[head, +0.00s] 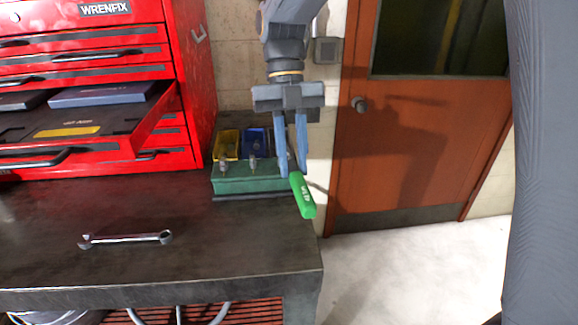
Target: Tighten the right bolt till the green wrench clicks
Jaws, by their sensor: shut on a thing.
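The green wrench (303,196) shows mainly as a bright green handle with small white marking, slanting down toward the front at the right end of the green block. My gripper (292,172) points down with its two blue fingers shut on the wrench near the handle's upper end. The wrench's head is hidden by the fingers. The green block (232,186) sits at the bench's back right. A left bolt (222,163) and another bolt (253,163) stand up on it. The right bolt is not clearly visible; my fingers cover that end.
The dark bench top (150,215) is mostly clear. A silver spanner (125,239) lies at its front left. A yellow bin (228,143) and a blue bin (256,140) stand behind the block. A red tool cabinet (188,80) has an open drawer (95,122).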

